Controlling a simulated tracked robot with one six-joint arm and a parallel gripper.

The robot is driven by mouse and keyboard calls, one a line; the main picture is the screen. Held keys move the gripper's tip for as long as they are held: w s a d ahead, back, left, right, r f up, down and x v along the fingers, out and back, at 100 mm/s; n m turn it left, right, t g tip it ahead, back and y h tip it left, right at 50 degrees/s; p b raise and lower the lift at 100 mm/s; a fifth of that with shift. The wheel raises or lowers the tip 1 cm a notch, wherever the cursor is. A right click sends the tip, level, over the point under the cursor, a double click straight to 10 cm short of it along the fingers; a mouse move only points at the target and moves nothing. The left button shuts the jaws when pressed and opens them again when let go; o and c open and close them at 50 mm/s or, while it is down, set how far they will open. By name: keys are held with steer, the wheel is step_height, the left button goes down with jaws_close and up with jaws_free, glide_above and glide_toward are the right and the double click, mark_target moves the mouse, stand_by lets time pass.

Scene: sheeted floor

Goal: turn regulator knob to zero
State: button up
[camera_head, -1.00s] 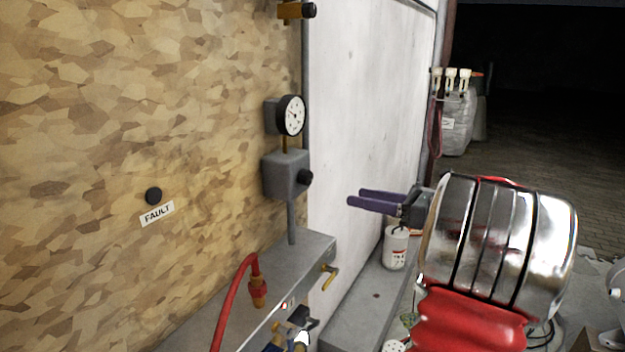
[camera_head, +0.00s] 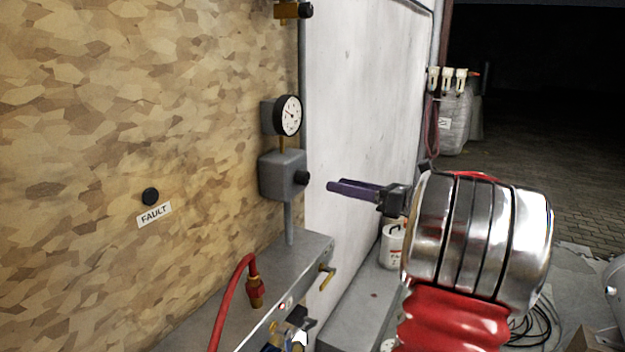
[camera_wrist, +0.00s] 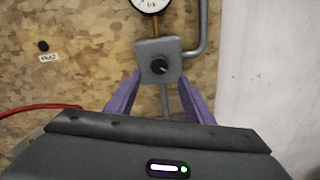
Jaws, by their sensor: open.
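The regulator is a grey box (camera_head: 281,175) on the chipboard wall, with a black knob (camera_head: 302,178) on its face. In the wrist view the knob (camera_wrist: 159,67) is round with a light pointer mark, and it lies ahead, between the lines of my two fingers. A round white-faced gauge (camera_head: 288,115) sits above the box; its reading is too small to tell. My gripper (camera_head: 332,187), with purple fingers, is to the right of the knob in the head view and apart from it. The wrist view shows the fingers (camera_wrist: 158,95) spread and empty.
A grey ledge (camera_head: 290,255) runs below the regulator, with a red hose (camera_head: 236,285) and a yellow valve handle (camera_head: 326,274). A pipe bends beside the box in the wrist view (camera_wrist: 204,30). A black FAULT button (camera_head: 150,196) is on the wall at left. A white canister (camera_head: 392,246) stands behind my arm.

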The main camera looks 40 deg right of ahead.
mark_target(308, 177)
steer(key=x, duration=0.9)
steer(key=shift+w, duration=0.15)
steer(key=c, duration=1)
